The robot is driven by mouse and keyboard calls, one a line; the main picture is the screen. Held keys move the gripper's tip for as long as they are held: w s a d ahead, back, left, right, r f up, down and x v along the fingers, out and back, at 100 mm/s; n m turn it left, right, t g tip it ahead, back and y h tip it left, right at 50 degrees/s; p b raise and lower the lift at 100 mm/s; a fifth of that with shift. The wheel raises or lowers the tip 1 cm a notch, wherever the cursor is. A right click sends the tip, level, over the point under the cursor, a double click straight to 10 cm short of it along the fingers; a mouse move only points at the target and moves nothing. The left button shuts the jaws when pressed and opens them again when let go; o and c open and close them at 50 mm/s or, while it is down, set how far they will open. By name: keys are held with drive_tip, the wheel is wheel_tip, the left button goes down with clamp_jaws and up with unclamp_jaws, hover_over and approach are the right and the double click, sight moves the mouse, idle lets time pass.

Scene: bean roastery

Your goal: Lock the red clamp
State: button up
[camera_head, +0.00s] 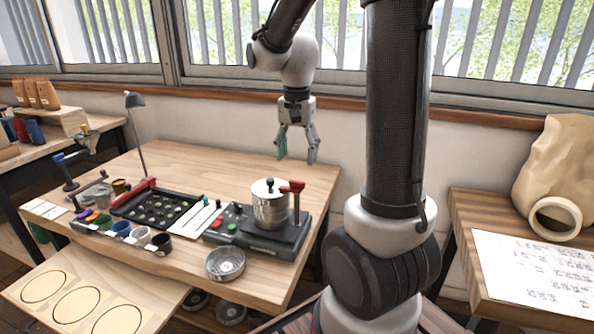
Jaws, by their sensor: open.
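A red clamp handle (292,187) sits on top of a dark post on the right part of a dark green machine base (262,243). It is just right of a silver canister (269,207) with a black knob on its lid. The handle lies roughly level; whether the clamp is locked cannot be told. My gripper (297,159) hangs above and behind the clamp, pointing down, with its two fingers apart and nothing between them. It is clear of the clamp.
A black tray (160,211) with a red bar, several small cups (121,228) and a desk lamp (135,100) stand left on the wooden table (210,165). A round metal dish (225,263) is in front.

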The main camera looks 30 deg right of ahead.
wheel_tip(320, 180, up, 4)
drive_tip(key=shift+r, duration=0.15)
idle(0.6)
drive_tip(key=s+a+r+n+t, duration=0.1)
drive_tip(key=s+n+t, duration=0.1)
drive_tip(key=s+n, duration=0.3)
drive_tip(key=s+a+r+n+t, duration=0.1)
drive_tip(key=s+n, duration=0.4)
drive_tip(key=s, duration=0.7)
drive_tip(key=shift+a+r+n+t, duration=0.3)
drive_tip(key=shift+a+r+t, duration=0.05)
drive_tip(key=shift+a+t, duration=0.4)
